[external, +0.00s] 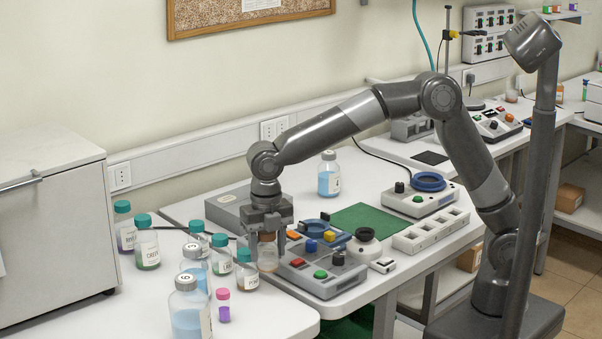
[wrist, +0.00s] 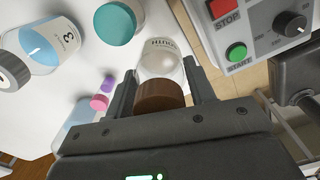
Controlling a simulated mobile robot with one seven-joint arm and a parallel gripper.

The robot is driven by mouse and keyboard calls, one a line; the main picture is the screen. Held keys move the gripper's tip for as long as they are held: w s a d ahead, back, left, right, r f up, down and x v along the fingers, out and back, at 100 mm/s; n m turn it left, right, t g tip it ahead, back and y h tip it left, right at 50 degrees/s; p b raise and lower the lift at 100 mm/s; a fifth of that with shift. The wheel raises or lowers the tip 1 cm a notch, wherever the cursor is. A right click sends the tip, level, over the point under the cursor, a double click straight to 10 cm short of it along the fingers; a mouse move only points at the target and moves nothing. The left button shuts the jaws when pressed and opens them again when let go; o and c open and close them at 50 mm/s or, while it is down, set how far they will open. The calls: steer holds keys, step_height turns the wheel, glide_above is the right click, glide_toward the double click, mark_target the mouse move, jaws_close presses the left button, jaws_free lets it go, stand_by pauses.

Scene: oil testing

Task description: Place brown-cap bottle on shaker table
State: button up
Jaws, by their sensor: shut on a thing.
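The brown-cap bottle (external: 268,256) is clear glass with a label. It stays upright between the fingers of my gripper (external: 268,238), left of a grey device. In the wrist view the bottle (wrist: 160,65) and its brown cap (wrist: 160,96) sit between both fingers of my gripper (wrist: 162,90), which is shut on it. I cannot tell whether the bottle's base touches the table. The grey device (external: 322,285) has red and green buttons, a knob and a blue top with coloured pieces; its STOP and START panel (wrist: 262,35) shows in the wrist view. It may be the shaker table.
A blue-ringed device (external: 420,198), a green mat (external: 366,219) and a white rack (external: 431,230) stand to the right.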

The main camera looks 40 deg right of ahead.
steer(key=shift+s+a+f, duration=0.3)
steer(key=shift+a+f, duration=0.45)
steer(key=shift+f, duration=0.4)
steer(key=shift+s+a+f, duration=0.3)
steer(key=shift+a+f, duration=0.45)
steer(key=shift+f, duration=0.4)
steer(key=shift+s+a+f, duration=0.3)
steer(key=shift+a+f, duration=0.45)
steer(key=shift+f, duration=0.4)
steer(key=shift+f, duration=0.1)
steer(key=o, duration=1.1)
step_height(320, 180, up, 12)
steer(key=shift+r, duration=0.1)
steer(key=shift+d, duration=0.1)
